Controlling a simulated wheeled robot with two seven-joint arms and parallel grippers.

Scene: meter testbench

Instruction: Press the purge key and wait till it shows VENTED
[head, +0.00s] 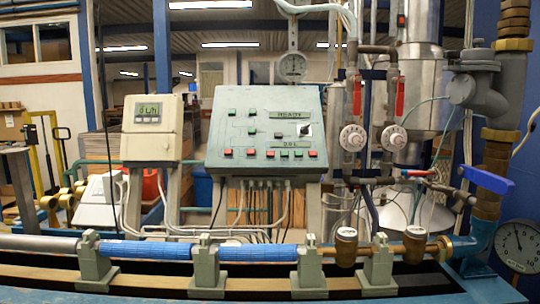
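A grey-green control panel (238,165) stands on a pedestal behind the pipe line, near the middle of the view. It carries several green and red keys, a dark rotary switch (304,130) and a diagram of thin lines. An upper display (289,115) on it appears to read READY. A second, lower display (290,145) holds short text too small to read surely. The red keys (270,154) sit in a row along the lower part. The key labels are too small to read, so I cannot tell which is the purge key. Neither of my grippers is in view.
A beige meter box (150,148) with a small display stands left of the panel. A pipe with blue sections (155,250) on grey clamps runs across the front. Valves, two white dials (352,138) and a blue-handled valve (487,180) crowd the right side.

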